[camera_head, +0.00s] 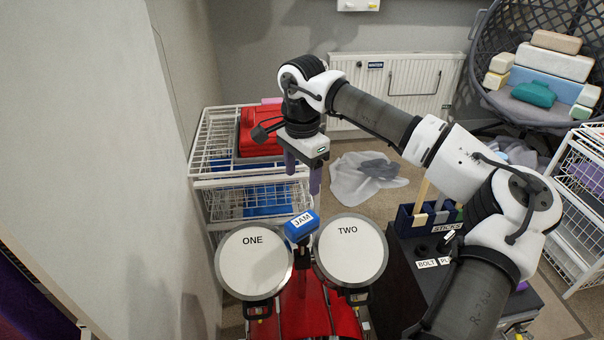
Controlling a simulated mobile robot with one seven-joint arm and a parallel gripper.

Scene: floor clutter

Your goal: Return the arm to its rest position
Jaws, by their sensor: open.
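My arm (370,107) reaches from the lower right up and across to the left. My gripper (303,176) hangs from its end, pointing down, above and behind the two round pads. Its two dark fingers are apart, with nothing seen between them. Just below and nearer stands a blue block labelled JAM (301,226), between the round white pads labelled ONE (253,262) and TWO (350,250). The gripper looks apart from the block, though the exact gap is hard to tell.
A white wire basket rack (215,184) stands left, holding a red case (259,135). A dark caddy labelled STICKS (425,222) stands near my arm. A wicker chair (540,104) and another rack (580,200) are right.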

